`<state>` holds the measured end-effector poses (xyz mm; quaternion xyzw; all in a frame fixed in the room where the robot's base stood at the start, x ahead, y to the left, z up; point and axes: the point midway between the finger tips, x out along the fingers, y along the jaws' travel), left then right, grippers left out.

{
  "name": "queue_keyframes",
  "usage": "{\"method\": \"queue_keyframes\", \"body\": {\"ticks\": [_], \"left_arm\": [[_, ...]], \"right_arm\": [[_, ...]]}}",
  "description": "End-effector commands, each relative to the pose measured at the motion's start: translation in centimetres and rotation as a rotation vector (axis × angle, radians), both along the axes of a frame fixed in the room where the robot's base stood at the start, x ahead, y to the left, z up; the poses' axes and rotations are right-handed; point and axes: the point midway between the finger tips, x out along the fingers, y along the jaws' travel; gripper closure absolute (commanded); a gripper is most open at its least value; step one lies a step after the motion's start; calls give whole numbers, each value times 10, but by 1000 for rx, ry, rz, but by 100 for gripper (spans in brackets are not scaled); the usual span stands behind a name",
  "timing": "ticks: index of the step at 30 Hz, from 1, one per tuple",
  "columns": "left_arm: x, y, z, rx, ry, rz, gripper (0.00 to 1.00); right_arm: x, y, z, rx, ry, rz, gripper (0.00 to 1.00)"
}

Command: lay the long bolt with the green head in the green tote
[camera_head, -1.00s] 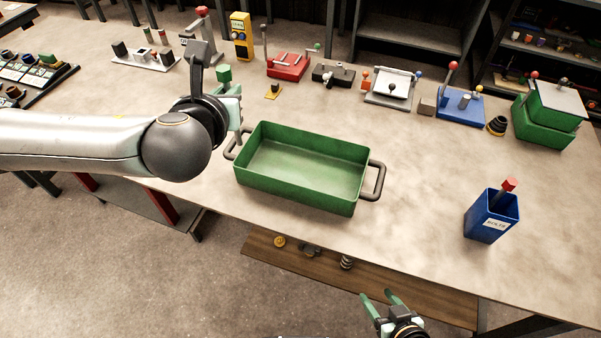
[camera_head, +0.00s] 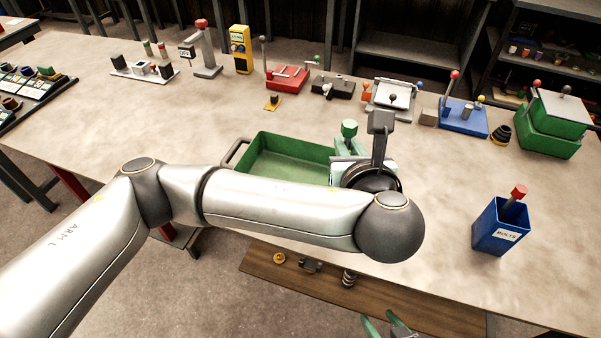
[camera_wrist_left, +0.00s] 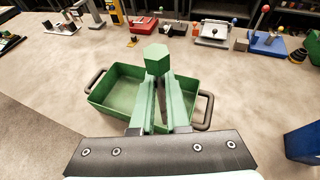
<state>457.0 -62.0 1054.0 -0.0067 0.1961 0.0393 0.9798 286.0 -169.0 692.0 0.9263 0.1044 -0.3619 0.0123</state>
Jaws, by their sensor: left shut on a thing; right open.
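The long bolt (camera_head: 349,128) has a green hexagonal head, which also shows in the left wrist view (camera_wrist_left: 157,58). My left gripper (camera_head: 350,148) is shut on the bolt, head up; its green fingers (camera_wrist_left: 160,88) flank the shank, which is mostly hidden. The green tote (camera_head: 285,158) stands on the bench, empty where I see inside. In the head view my left gripper is at the tote's right end, and my left arm covers its front. In the left wrist view the tote (camera_wrist_left: 115,95) lies behind the fingers. My right gripper (camera_head: 385,326) is open at the bottom edge, partly cut off.
A blue bin (camera_head: 497,230) labelled BOLTS, with a red-headed bolt (camera_head: 518,192), stands at the right. Fixtures line the back, including a red one (camera_head: 286,80) and a blue one (camera_head: 462,117). A lidded green box (camera_head: 548,130) is at the back right.

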Motion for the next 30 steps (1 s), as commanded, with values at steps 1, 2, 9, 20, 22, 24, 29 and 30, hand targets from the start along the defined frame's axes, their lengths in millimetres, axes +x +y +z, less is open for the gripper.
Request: {"method": "queue_keyframes", "body": {"ticks": [1, 2, 9, 20, 22, 24, 29, 30], "left_arm": [[11, 12, -7, 2, -1, 8, 100], [17, 17, -10, 2, -1, 8, 100], [58, 54, -42, 5, 0, 4, 100], [82, 75, -81, 1, -2, -1, 100], [84, 76, -84, 1, -2, -1, 100], [87, 81, -91, 2, -1, 0, 100], [87, 80, -116, 2, -1, -1, 100], [87, 80, -119, 2, -2, -3, 100]], "right_arm": [[-1, 0, -3, -1, 4, 0, 39], [-2, 0, -3, -1, 7, 0, 39], [0, 0, 1, 0, 0, 0, 39], [0, 0, -1, 0, 0, 0, 39], [0, 0, -2, 0, 0, 0, 39], [0, 0, -2, 1, 0, 1, 39], [0, 0, -3, 1, 0, 1, 39], [0, 0, -3, 0, 0, 0, 39]]}}
